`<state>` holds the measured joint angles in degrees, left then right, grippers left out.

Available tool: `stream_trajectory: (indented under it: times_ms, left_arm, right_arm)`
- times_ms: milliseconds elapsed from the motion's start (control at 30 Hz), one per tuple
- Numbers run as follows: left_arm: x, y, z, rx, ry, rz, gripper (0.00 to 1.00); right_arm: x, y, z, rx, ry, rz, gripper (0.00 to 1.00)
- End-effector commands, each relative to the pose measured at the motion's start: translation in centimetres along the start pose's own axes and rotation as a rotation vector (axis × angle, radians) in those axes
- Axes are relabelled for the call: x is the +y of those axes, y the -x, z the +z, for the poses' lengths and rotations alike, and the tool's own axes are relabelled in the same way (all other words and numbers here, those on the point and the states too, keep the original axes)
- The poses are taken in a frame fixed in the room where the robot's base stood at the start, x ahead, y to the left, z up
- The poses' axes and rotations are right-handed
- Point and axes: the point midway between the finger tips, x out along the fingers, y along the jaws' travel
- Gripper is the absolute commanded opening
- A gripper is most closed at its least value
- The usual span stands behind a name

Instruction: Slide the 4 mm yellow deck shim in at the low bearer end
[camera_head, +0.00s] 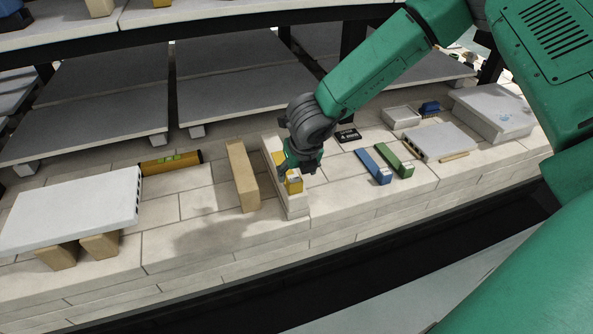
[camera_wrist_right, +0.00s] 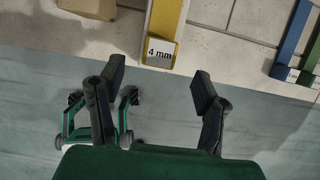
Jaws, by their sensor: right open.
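The yellow shim (camera_head: 294,186), marked "4 mm" in the wrist view (camera_wrist_right: 166,22), lies in or beside a narrow pale holder (camera_head: 297,208) near the deck's front edge. My right gripper (camera_head: 302,166) is over it and hides much of it in the head view. In the wrist view the fingers (camera_wrist_right: 159,82) are open, one on each side of the shim's line, with the labelled end just beyond them and nothing between them. A long tan bearer (camera_head: 242,176) lies on the deck to the left of the holder. My left gripper is out of view.
Blue (camera_head: 374,166) and green (camera_head: 396,160) shims lie to the right. A yellow level (camera_head: 171,163) lies at left, beside a white slab (camera_head: 70,212) on tan blocks (camera_head: 57,256). A small white tray (camera_head: 401,117) is at back right. Shelves (camera_head: 240,80) overhang behind.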

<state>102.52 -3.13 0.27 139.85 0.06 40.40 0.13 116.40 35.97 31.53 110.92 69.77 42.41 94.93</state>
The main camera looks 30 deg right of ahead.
Motion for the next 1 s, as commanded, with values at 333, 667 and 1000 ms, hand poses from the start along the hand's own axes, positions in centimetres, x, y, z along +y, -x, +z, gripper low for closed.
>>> stream_trajectory:
  times_ms: [333, 667, 1000]
  left_arm:
    - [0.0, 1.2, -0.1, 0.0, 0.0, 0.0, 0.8]
    - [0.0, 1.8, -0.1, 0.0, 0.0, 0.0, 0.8]
    - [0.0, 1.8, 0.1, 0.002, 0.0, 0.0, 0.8]
  right_arm:
    - [0.0, 1.6, 0.1, -0.001, -0.001, 0.0, 0.59]
    - [0.0, 2.4, 0.0, -0.001, 0.0, 0.0, 0.59]
    - [0.0, 2.5, 0.1, -0.001, -0.001, 0.0, 0.59]
